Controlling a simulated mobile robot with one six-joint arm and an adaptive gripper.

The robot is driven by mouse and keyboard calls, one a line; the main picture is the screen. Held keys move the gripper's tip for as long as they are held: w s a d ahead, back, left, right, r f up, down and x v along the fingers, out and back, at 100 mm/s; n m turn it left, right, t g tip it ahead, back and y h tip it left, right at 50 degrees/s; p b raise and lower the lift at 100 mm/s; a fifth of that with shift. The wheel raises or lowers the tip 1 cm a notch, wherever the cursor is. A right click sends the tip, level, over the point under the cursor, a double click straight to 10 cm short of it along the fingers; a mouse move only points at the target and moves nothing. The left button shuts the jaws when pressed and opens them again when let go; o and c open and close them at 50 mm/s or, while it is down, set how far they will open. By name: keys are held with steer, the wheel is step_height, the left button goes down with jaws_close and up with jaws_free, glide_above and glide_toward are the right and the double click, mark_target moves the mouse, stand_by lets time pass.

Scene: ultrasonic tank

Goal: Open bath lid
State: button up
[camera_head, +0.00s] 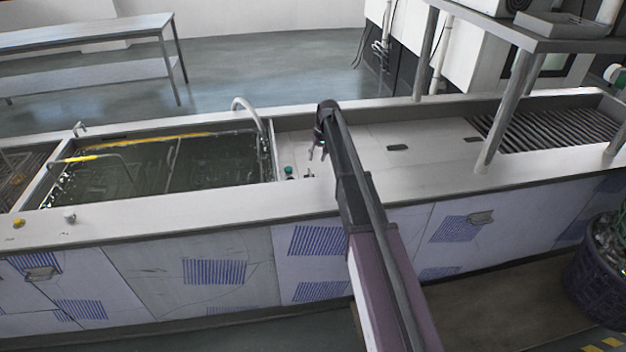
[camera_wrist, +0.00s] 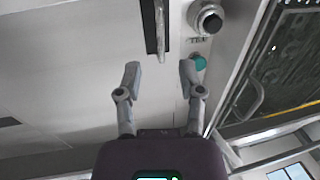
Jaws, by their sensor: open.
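In the head view, the sunken bath (camera_head: 205,165) at the left holds dark greenish liquid and metal frames. To its right lies a flat pale cover surface (camera_head: 432,158) with small dark slots. I cannot tell surely which part is the lid. My gripper (camera_head: 317,151) is above the left end of this surface, beside the bath's right edge. In the wrist view, my gripper (camera_wrist: 160,75) is open, with nothing between its fingers. A dark bar with a bright edge (camera_wrist: 155,28) lies on the pale surface beyond the fingertips.
A green button (camera_wrist: 199,62) and a round metal knob (camera_wrist: 208,18) are close to the right finger; the button also shows in the head view (camera_head: 289,170). A curved pipe (camera_head: 250,108) rises behind. A raised shelf (camera_head: 545,42) stands at the right.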

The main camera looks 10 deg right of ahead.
steer(key=shift+a+f+b, duration=0.3)
steer(key=shift+f+b, duration=1)
steer(key=shift+f, duration=0.1)
steer(key=shift+a+f+b, duration=0.25)
steer(key=shift+f+b, duration=1.1)
steer(key=shift+f, duration=0.05)
steer(key=shift+a+f+b, duration=0.3)
steer(key=shift+f+b, duration=1)
steer(key=shift+f, duration=0.1)
jaws_close()
